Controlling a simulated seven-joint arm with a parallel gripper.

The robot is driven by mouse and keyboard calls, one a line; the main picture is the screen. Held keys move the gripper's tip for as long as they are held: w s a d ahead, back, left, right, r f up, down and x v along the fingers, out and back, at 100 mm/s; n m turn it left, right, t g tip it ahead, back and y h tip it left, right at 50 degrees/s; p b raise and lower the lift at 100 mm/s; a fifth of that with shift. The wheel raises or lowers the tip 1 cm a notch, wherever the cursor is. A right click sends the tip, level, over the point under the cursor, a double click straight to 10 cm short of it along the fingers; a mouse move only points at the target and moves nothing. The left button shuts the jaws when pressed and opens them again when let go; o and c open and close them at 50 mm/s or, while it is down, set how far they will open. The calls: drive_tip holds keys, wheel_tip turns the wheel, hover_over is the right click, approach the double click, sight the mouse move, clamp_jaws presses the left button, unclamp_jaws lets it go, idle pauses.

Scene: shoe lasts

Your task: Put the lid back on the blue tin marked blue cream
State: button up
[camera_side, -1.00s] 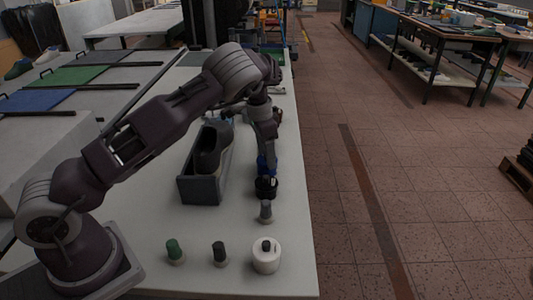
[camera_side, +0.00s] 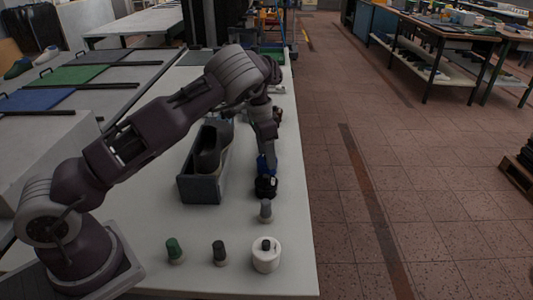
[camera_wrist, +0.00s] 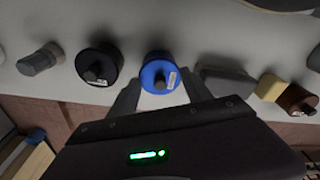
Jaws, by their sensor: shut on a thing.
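A round blue lid with a dark knob (camera_wrist: 160,72) and a small white label sits between my two fingertips in the wrist view. My gripper (camera_wrist: 160,88) has a finger on either side of it and is shut on it. In the side view the gripper (camera_side: 265,150) is low over the table, with the blue (camera_side: 266,166) just below it. The body of the blue tin is not clearly visible, so I cannot tell how lid and tin meet.
A black tin with a knob (camera_wrist: 99,65) stands close beside the blue one. A grey-topped bottle (camera_side: 265,211), a white pot (camera_side: 266,260), and dark and green-topped bottles (camera_side: 219,253) stand nearer. A grey box holding a shoe last (camera_side: 200,190) is to the left.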

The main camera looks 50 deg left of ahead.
drive_tip(key=o, duration=1.4)
drive_tip(key=shift+o, duration=0.3)
drive_tip(key=o, duration=0.3)
drive_tip(key=shift+r, duration=3.5)
